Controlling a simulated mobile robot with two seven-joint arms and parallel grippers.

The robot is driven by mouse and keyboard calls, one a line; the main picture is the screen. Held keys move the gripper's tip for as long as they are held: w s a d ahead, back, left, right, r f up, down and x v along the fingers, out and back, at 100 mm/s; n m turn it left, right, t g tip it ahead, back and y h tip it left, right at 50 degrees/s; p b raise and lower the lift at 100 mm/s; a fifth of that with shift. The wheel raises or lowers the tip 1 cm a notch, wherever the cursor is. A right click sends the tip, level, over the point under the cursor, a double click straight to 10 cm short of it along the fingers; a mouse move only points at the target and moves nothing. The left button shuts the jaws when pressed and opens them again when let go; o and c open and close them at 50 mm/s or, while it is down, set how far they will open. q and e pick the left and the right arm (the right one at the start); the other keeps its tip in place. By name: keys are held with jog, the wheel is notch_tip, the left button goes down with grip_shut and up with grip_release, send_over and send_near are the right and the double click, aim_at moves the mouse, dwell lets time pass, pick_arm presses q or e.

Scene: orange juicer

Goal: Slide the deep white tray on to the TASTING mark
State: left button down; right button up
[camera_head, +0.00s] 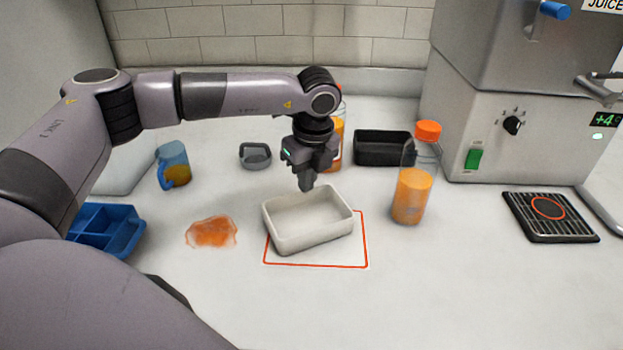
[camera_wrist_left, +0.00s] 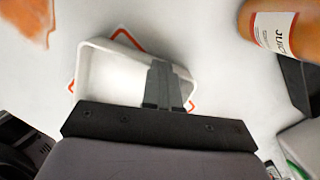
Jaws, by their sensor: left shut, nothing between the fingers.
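The deep white tray (camera_head: 300,240) sits on the counter, turned at an angle and partly over a red-outlined rectangle (camera_head: 316,266). Its far and left parts stick out past the outline, and bare marked counter shows at the front and right. No lettering on the mark is readable. My left gripper (camera_head: 306,187) is shut and empty, pointing down at the tray's far side. In the left wrist view its fingers (camera_wrist_left: 168,88) overlap the white tray (camera_wrist_left: 88,68); I cannot tell whether they touch it. My right gripper is not in view.
A juice bottle (camera_head: 411,190) stands right of the tray, another (camera_head: 337,140) behind my gripper. A black tray (camera_head: 382,148) and grey dish (camera_head: 255,156) lie behind. An orange spill (camera_head: 212,232), blue jug (camera_head: 173,160) and blue divided tray (camera_head: 123,236) are left. The front counter is clear.

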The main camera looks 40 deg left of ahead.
aim_at(316, 217)
pick_arm(q)
jog(key=shift+s+f, duration=0.1)
jog(key=shift+f, duration=0.15)
jog(key=shift+s+d, duration=0.1)
jog(key=shift+d, duration=0.15)
jog(key=shift+s+d+f, duration=0.1)
jog(key=shift+s+d, duration=0.2)
jog(key=shift+d, duration=0.45)
jog(key=shift+s+d+f, duration=0.1)
jog(key=shift+s+d, duration=0.2)
jog(key=shift+d, duration=0.4)
jog(key=shift+r, duration=0.1)
jog(key=shift+w+r, duration=0.15)
jog(key=shift+r, duration=0.6)
jog(key=shift+a, duration=0.1)
